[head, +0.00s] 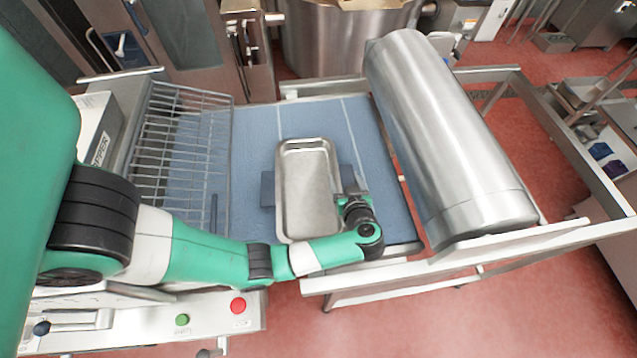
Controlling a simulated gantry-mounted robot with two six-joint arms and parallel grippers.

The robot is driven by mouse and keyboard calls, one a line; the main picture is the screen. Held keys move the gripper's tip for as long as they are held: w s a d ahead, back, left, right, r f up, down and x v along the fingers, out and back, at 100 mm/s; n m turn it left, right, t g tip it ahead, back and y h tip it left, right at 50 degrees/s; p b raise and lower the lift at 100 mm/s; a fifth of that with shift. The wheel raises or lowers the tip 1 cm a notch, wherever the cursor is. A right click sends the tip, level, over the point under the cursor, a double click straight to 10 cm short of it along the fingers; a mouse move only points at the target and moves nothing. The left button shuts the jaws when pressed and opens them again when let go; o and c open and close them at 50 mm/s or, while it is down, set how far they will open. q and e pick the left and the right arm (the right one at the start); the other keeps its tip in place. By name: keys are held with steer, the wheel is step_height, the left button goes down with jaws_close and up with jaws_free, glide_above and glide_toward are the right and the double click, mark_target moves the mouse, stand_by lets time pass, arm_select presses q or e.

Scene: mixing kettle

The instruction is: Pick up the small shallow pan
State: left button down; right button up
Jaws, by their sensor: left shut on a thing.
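The small shallow pan (308,185) is a rectangular metal tray with a raised rim. It shows over the blue surface (255,125) in the middle of the head view. My left gripper (352,186) is at the pan's right side, shut on its right rim. The fingertips are partly hidden by the wrist. I cannot tell whether the pan touches the surface or is a little above it. My right gripper is not in view.
A wire rack (185,130) stands left of the pan. A large steel cylinder (445,130) lies along the right side. A big kettle (335,40) is behind. A control panel with green and red buttons (238,305) is at the front left.

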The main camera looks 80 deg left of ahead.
arm_select(q)
steer(key=shift+r, duration=0.1)
steer(key=shift+r+p, duration=0.4)
steer(key=shift+p, duration=0.3)
step_height(320, 180, up, 4)
steer(key=p, duration=0.5)
steer(key=shift+f, duration=0.15)
steer(key=s+d+r+p, duration=0.3)
steer(key=s+r+p, duration=0.4)
steer(key=s, duration=0.6)
steer(key=shift+s+d+r, duration=0.3)
steer(key=shift+d+r, duration=0.05)
steer(key=shift+r, duration=0.35)
